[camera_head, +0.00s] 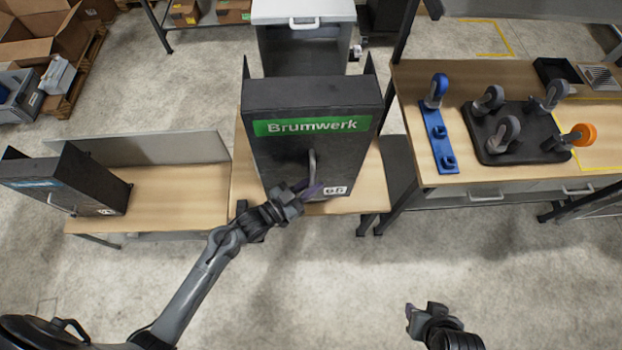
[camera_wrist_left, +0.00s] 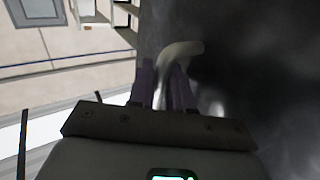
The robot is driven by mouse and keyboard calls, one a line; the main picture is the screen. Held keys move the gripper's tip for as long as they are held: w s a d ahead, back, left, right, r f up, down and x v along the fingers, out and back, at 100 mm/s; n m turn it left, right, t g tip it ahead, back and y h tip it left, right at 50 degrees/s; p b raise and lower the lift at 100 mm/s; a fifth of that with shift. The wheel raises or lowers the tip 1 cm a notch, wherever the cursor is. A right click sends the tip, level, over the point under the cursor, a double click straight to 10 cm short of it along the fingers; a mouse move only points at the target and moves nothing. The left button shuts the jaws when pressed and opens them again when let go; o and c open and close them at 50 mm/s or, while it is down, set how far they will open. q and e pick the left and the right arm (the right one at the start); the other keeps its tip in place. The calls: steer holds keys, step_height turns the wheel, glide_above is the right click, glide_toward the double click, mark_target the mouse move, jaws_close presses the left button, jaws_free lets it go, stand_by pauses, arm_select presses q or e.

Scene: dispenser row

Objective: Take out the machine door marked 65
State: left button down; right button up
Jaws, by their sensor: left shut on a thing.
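The dark machine (camera_head: 310,98) with a green "Brumwerk" sign stands on a wooden table in the head view. Its dark front door (camera_head: 285,170) carries a small white number label (camera_head: 335,190) low on the right; its digits are hard to read for certain. A curved grey door handle (camera_head: 312,162) stands out from the door. My left gripper (camera_head: 309,189) is at the handle's lower part. In the left wrist view the purple fingers are shut around the pale handle (camera_wrist_left: 180,49). My right gripper (camera_head: 410,312) is low in the head view, away from the machine; its jaw opening is unclear.
A second dark machine (camera_head: 66,182) stands on the left table, with a grey panel (camera_head: 150,147) behind. On the right bench (camera_head: 408,82) are a blue caster rail (camera_head: 431,135) and a black plate (camera_head: 520,148) with casters. The floor in front is clear.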

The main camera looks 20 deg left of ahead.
arm_select(q)
steer(key=shift+s+d+r+p, duration=0.15)
steer(key=shift+s+d+p, duration=0.2)
steer(key=shift+s, duration=0.35)
steer(key=shift+s+d+r+p, duration=0.1)
steer(key=shift+s+d+p, duration=0.2)
steer(key=shift+s, duration=0.5)
steer(key=shift+d, duration=0.15)
